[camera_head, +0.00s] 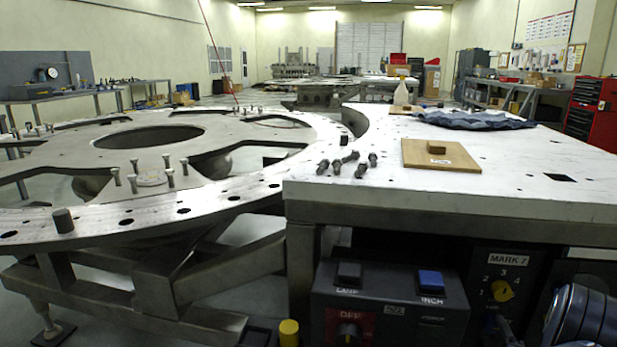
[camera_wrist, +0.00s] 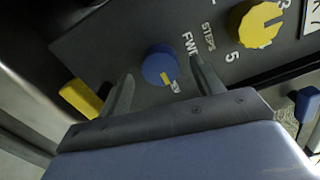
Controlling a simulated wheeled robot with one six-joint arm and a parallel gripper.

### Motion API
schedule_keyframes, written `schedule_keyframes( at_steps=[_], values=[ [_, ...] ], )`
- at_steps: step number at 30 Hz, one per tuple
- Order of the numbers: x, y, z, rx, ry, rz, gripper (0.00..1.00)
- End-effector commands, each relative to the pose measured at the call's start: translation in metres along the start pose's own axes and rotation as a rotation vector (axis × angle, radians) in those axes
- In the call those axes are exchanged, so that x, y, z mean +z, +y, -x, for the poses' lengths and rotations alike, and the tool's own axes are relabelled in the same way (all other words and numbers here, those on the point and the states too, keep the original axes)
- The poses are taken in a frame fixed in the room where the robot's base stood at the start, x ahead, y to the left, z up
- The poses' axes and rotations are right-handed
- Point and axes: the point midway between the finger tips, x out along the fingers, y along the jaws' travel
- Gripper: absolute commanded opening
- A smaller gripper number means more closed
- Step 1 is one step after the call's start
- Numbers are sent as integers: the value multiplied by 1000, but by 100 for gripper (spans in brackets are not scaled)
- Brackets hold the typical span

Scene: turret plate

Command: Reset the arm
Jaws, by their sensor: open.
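My gripper (camera_wrist: 160,68) shows in the wrist view with its two fingers apart. A round blue knob (camera_wrist: 155,64) on a dark panel lies between and just beyond the fingertips in the picture; I cannot tell whether they touch it. Its yellow mark points toward the lettering REV, with FWD at its upper right. No object is held. In the head view my gripper is not seen; a dark rounded part at the lower right looks like my arm.
A yellow selector knob (camera_wrist: 258,24) sits beside the blue one; it also shows in the head view (camera_head: 502,291) under MARK 7. A control box (camera_head: 390,312) with lamp and inch buttons stands left of it. The white-topped table (camera_head: 480,190) overhangs these. A large ring plate (camera_head: 100,225) fills the left.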

Motion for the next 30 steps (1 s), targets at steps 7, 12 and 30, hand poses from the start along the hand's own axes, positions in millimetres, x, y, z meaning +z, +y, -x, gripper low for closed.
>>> schedule_keyframes(
  at_steps=[7, 12, 30],
  values=[
    [-1, -2, 51, 2, 5, -2, 63],
    [-1, -1, 85, 2, 6, -3, 63],
    [1, 1, -18, -4, -3, 3, 63]
  ],
)
